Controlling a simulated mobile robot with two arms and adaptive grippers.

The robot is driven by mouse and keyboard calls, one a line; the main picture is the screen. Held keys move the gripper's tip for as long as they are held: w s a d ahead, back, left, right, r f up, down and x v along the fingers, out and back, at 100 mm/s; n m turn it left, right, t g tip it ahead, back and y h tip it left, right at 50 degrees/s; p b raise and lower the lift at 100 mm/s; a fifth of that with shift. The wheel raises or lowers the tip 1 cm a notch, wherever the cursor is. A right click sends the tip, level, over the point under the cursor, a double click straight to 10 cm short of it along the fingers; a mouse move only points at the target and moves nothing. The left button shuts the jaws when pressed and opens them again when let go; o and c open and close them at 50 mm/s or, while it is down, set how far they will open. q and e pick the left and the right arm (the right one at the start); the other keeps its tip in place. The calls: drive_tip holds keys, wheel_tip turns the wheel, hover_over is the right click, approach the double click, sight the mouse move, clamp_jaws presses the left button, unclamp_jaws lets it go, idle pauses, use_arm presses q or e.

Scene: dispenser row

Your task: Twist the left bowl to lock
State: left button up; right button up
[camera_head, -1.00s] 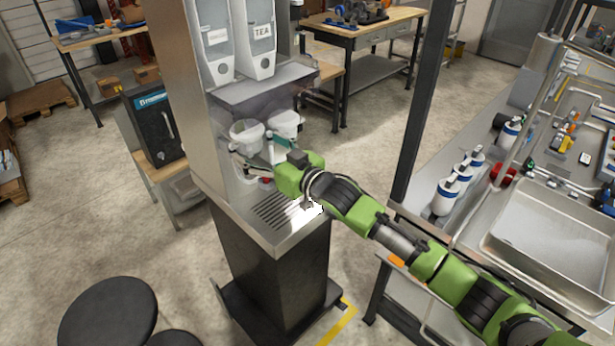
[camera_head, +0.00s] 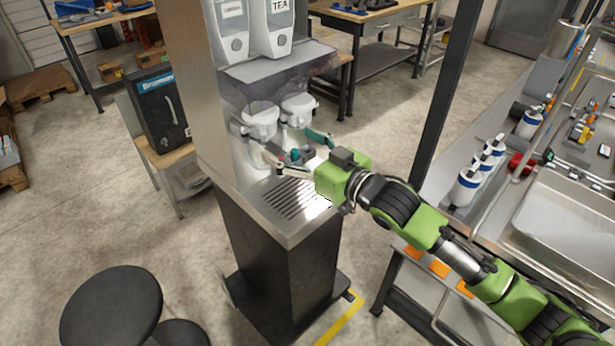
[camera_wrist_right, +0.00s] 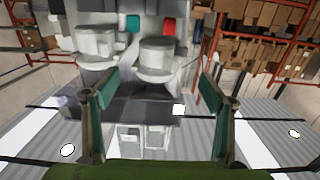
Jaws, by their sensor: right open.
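The left bowl (camera_head: 260,122) is a white lidded cup mounted under the left dispenser in the head view. The right bowl (camera_head: 298,108) is a similar white one beside it. My right gripper (camera_head: 296,152) is open and empty, in front of and below the bowls, apart from them. The wrist view appears upside down; the left bowl (camera_wrist_right: 155,62) lies ahead between the teal-padded fingers, with the right bowl (camera_wrist_right: 95,42) to the picture's left. Whether the left bowl is locked cannot be told. My left gripper is not in view.
Two label-fronted dispensers (camera_head: 272,28) hang above the bowls. A slotted drip tray (camera_head: 290,198) lies below. A dark post (camera_head: 440,90) and a counter with bottles (camera_head: 465,185) and a sink stand at right. A black stool (camera_head: 110,305) is at lower left.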

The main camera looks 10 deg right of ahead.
drive_tip(key=s+d+f+m+g+h, duration=0.1)
drive_tip(key=s+d+f+g+h, duration=0.15)
drive_tip(key=s+f, duration=0.55)
drive_tip(key=s+d+f+m+g+h, duration=0.1)
drive_tip(key=s+d+f+m+h, duration=0.3)
drive_tip(key=f, duration=0.6)
drive_tip(key=s+d+f+g+h, duration=0.1)
drive_tip(key=s+d+f+g, duration=0.15)
drive_tip(key=s, duration=0.55)
drive_tip(key=s+d+f+g+h, duration=0.1)
drive_tip(key=s+d+f+g, duration=0.2)
drive_tip(key=s, duration=0.5)
drive_tip(key=s+d+f+g+h, duration=0.1)
drive_tip(key=s+d+f+h, duration=0.15)
drive_tip(key=s+f, duration=0.45)
drive_tip(key=s+f+g+y+b, duration=0.1)
drive_tip(key=s+f, duration=0.1)
drive_tip(key=f, duration=1.2)
drive_tip(key=s+f+g+b, duration=0.1)
drive_tip(key=s+f, duration=0.1)
drive_tip(key=f, duration=1.1)
drive_tip(key=s+d+f, duration=0.2)
drive_tip(key=s+f, duration=0.5)
drive_tip(key=s, duration=0.1)
drive_tip(key=s+d+f+g, duration=0.1)
drive_tip(key=s+f, duration=0.7)
drive_tip(key=shift+s+d+f+b, duration=0.15)
drive_tip(key=shift+s+d+b, duration=0.1)
drive_tip(key=shift+d+b, duration=0.15)
